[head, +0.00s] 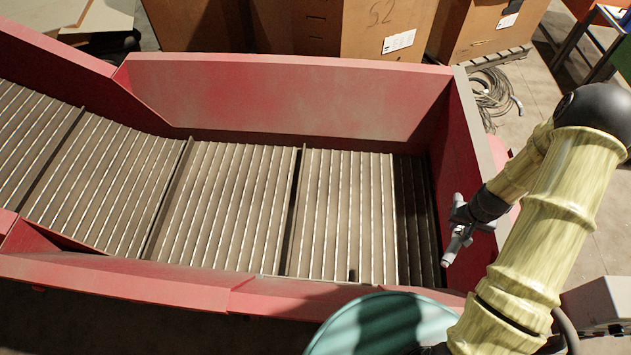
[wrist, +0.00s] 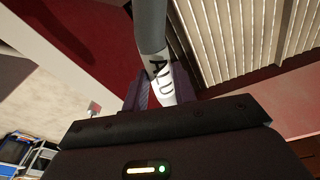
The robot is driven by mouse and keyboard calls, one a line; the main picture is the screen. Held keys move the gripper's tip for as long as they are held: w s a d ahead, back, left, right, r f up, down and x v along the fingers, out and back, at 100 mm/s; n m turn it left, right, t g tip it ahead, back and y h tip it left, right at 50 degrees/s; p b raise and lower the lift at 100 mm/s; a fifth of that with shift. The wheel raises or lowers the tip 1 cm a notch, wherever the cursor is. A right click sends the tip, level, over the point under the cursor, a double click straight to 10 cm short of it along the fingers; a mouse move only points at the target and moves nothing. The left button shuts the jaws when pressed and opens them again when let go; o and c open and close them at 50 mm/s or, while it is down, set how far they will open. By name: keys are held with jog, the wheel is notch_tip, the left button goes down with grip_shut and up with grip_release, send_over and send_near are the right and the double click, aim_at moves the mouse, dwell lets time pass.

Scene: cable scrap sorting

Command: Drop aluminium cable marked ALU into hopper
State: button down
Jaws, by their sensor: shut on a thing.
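My gripper (wrist: 160,90) is shut on a grey cable (wrist: 149,25). The cable has a white band marked ALU (wrist: 158,72) in the wrist view, just in front of the jaws. In the head view, the grey cable (head: 452,250) hangs tilted from my gripper (head: 462,222), over the right end of the hopper. The red-walled hopper (head: 280,95) has a slatted metal belt (head: 225,205) as its floor. The belt shows no cable lying on it. The cable is above the belt, near the hopper's right wall.
A teal round drum (head: 345,325) stands at the hopper's front edge, below my arm. A coil of cable (head: 490,95) lies on the floor past the right wall.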

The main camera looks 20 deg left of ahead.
jog(key=w+a+n+p, duration=0.1)
jog(key=w+a, duration=0.3)
jog(key=a, duration=0.4)
jog(key=w+a+r+n+p, duration=0.1)
jog(key=w+a+n, duration=0.3)
jog(key=a, duration=0.4)
jog(key=w+a+r+n+y+p, duration=0.1)
jog(key=w+a, duration=0.3)
jog(key=a, duration=0.4)
jog(key=shift+w+r+n+p, duration=0.15)
jog(key=shift+w+n+p, duration=0.25)
jog(key=shift+n+p, duration=0.45)
jog(key=shift+a, duration=0.1)
notch_tip(320, 180, down, 6)
jog(key=b, duration=0.3)
